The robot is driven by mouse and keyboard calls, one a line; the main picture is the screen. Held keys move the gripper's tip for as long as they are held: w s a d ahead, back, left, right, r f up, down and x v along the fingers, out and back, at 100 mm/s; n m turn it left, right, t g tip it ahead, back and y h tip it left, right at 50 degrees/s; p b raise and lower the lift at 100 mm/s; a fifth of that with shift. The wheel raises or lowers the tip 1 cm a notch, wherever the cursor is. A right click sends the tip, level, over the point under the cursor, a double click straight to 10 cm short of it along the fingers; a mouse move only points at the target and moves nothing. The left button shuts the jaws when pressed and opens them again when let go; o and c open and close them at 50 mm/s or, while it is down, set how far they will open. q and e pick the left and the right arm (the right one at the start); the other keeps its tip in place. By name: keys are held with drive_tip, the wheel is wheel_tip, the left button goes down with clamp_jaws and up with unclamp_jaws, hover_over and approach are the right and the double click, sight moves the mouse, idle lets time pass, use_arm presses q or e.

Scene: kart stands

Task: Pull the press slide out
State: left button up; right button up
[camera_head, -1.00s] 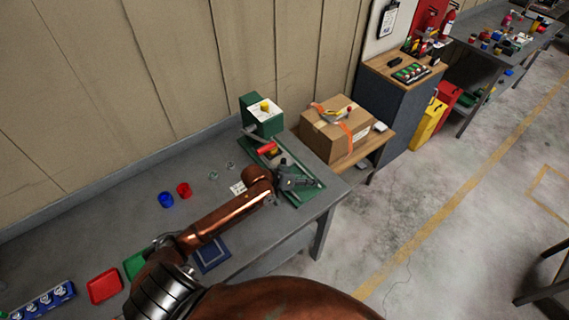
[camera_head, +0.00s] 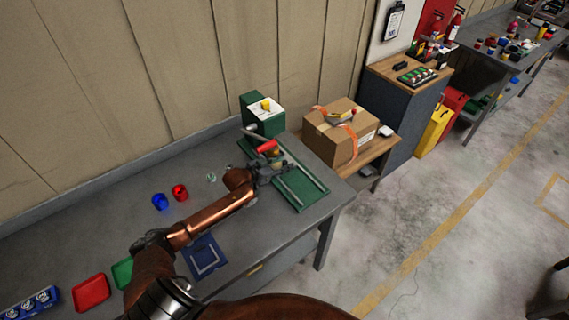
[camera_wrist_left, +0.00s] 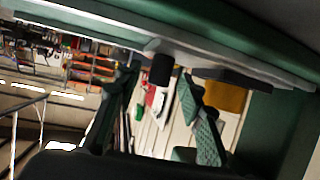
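The green press (camera_head: 262,122) stands at the back right of the grey workbench. Its green base plate (camera_head: 305,190) with pale rails runs toward the front edge. A red handle (camera_head: 268,146) sits at the press, just behind my left gripper (camera_head: 270,169). The gripper is over the base plate and hides part of the slide area. In the left wrist view its fingers (camera_wrist_left: 160,112) are spread, with a gap between them. A dark knob-like part (camera_wrist_left: 162,69) shows beyond this gap; I cannot tell whether it touches a finger. My right gripper is not in view.
A blue cup (camera_head: 160,202) and a red cup (camera_head: 180,192) stand on the bench. Red (camera_head: 91,293) and green trays and a blue mat (camera_head: 204,257) lie near the front. A cardboard box (camera_head: 340,135) stands to the right of the press.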

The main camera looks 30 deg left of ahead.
use_arm(q)
drive_tip(key=shift+w+d+f, duration=0.2)
drive_tip(key=shift+w+f, duration=0.05)
drive_tip(key=shift+w, duration=0.4)
drive_tip(key=shift+c, duration=0.6)
clamp_jaws()
